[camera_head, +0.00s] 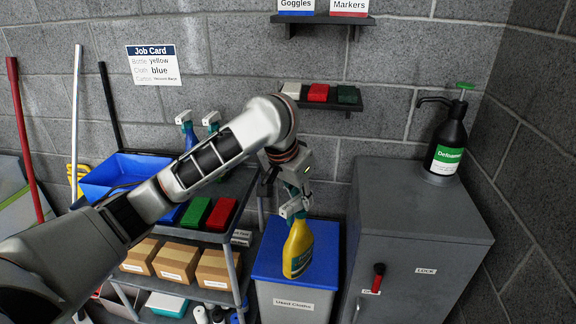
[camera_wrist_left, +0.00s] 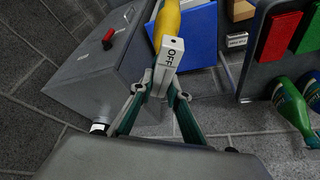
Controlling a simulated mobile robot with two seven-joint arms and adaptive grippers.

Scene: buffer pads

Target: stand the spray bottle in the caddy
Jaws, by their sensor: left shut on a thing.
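The yellow spray bottle (camera_head: 298,250) hangs nearly upright from my left gripper (camera_head: 293,196), in front of the blue-topped bin. The gripper is shut on its white spray head, and in the left wrist view the fingers (camera_wrist_left: 160,93) close on the white head marked OFF (camera_wrist_left: 168,56). The bottle's yellow body (camera_wrist_left: 166,18) shows beyond it. A blue open tub (camera_head: 97,181) sits on the cart at the left; I cannot tell whether it is the caddy. Two other spray bottles (camera_head: 187,130) stand behind my arm, their lower parts hidden. My right gripper is not in view.
The Used Cloths bin (camera_head: 287,297) is under the bottle. A grey cabinet (camera_head: 420,213) with a black pump bottle (camera_head: 446,140) stands at the right. Red (camera_head: 222,212) and green pads lie on the cart (camera_head: 238,240), above cardboard boxes (camera_head: 177,259). A wall shelf (camera_head: 320,104) holds coloured blocks.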

